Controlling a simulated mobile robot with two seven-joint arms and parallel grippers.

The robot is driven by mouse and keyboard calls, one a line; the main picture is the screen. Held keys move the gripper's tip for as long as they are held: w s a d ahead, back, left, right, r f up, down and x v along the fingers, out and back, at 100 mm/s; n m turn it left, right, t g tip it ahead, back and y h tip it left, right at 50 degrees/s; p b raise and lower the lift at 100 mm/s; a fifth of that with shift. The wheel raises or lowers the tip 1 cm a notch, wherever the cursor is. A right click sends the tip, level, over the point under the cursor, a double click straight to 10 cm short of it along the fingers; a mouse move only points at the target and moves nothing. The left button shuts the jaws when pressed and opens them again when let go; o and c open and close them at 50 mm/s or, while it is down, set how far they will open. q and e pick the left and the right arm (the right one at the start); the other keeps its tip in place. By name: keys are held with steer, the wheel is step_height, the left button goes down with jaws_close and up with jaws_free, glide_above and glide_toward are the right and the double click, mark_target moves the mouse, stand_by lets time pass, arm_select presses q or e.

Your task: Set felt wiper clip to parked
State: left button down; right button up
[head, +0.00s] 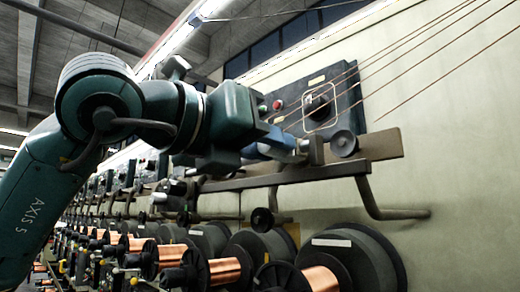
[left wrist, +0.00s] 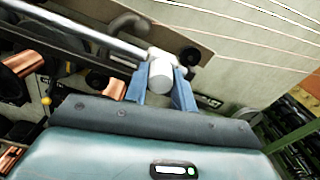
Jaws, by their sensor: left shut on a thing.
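My left gripper (head: 285,145) reaches from the left to the wall-side rail in the head view. In the left wrist view its two blue fingers (left wrist: 166,90) are shut on a pale, rounded knob (left wrist: 160,76), which I take to be the felt wiper clip's handle. The knob sits at the end of a bright metal bar (left wrist: 80,28) by the rail. In the head view the gripper hides most of the clip. I cannot tell which position the clip is in. My right gripper does not show.
A control box (head: 343,85) with a dark dial and buttons is on the wall behind the gripper. A dark roller (head: 343,143) stands at the rail (head: 382,146). Thin copper wires (head: 425,45) run overhead. Copper spools (head: 322,279) line the space below.

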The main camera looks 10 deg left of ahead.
arm_select(q)
steer(key=shift+s+d, duration=0.1)
steer(key=shift+d, duration=0.05)
steer(key=c, duration=1.3)
jaws_free()
steer(key=shift+d, duration=0.15)
steer(key=shift+o, duration=0.9)
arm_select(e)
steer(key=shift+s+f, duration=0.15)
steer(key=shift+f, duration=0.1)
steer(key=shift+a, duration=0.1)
arm_select(q)
steer(key=b+v, duration=0.2)
steer(key=v, duration=1.1)
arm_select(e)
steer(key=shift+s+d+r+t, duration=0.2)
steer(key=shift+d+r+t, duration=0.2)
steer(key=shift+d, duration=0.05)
